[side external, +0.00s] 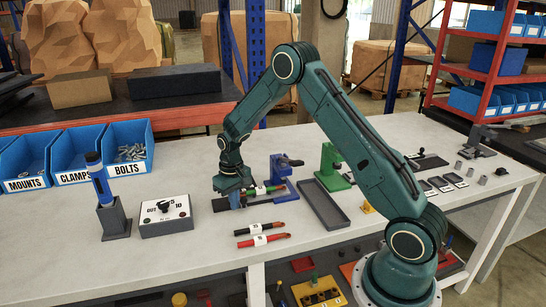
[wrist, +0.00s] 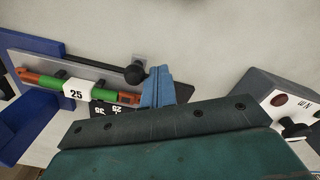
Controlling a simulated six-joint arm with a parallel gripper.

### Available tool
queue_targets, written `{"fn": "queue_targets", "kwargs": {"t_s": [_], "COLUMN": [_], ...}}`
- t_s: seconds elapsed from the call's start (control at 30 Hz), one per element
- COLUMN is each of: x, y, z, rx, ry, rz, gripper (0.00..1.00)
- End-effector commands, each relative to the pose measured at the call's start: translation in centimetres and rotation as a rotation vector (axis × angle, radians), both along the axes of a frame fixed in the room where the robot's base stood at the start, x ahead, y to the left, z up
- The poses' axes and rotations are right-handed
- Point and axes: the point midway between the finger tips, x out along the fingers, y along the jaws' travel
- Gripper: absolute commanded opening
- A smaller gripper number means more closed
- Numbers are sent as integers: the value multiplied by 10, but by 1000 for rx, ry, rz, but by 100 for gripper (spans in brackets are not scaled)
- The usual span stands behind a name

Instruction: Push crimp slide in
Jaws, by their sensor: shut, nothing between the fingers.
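In the wrist view, a black ball knob (wrist: 136,74) sits at the right end of a grey slide plate (wrist: 95,70); I take this to be the crimp slide. A green-and-orange cable piece (wrist: 45,82) with a white "25" label lies along the plate, its left end by a blue fixture (wrist: 28,105). My gripper (wrist: 158,88) is shut and empty, its blue fingers just right of the knob. Whether they touch cannot be told. In the side view my gripper (side external: 237,203) is low over the bench, left of the labelled cable piece (side external: 265,190).
Two loose red and black cables (side external: 262,235) lie in front. A control box (side external: 166,216) and a blue tool in a stand (side external: 105,185) are left. A grey tray (side external: 323,205) and a green press (side external: 331,165) are right. Labelled blue bins (side external: 75,160) line the back left.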

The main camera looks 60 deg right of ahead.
Motion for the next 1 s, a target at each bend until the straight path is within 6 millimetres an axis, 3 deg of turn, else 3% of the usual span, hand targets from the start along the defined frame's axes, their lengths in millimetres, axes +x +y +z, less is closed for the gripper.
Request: {"fn": "queue_targets", "kwargs": {"t_s": [1.0], "x": [-13], "y": [-13], "z": [0], "rx": [0], "ry": [2], "rz": [-3], "gripper": [0]}}
